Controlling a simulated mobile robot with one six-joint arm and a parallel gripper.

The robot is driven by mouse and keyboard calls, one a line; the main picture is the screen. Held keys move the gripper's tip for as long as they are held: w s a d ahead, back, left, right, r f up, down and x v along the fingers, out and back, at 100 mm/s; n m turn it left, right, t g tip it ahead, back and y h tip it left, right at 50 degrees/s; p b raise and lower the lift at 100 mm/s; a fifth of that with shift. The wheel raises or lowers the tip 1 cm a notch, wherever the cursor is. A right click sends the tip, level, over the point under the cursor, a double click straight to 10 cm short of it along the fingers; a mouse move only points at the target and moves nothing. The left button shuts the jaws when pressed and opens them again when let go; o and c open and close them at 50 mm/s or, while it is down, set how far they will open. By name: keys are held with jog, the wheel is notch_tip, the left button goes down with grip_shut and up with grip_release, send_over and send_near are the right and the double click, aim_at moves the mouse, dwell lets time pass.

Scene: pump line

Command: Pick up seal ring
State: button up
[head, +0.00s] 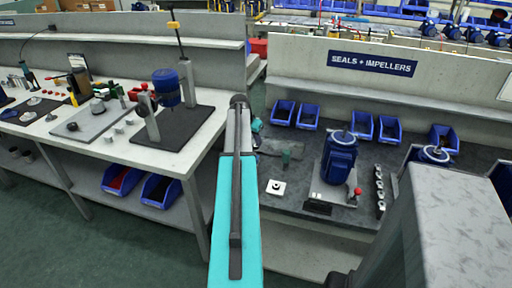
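A small white square pad (268,189) lies on the dark bench top under the "SEALS + IMPELLERS" sign. A small dark round piece (276,186) sits in its middle; it may be the seal ring, but it is too small to tell. My turquoise arm (224,230) rises up the middle of the view, left of the pad. My gripper cannot be made out; the arm seems to hide it.
A blue pump (339,157) stands on a grey plate right of the pad. Blue bins (361,126) line the bench's back. A dark row holder (380,190) with several small parts lies further right. A white-topped bench (190,158) stands at left.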

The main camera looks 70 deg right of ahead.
aim_at(255, 147)
jog(key=shift+x, duration=1.6)
grip_shut()
jog(key=shift+r, duration=0.1)
notch_tip(255, 147, up, 10)
jog(key=shift+b, duration=0.45)
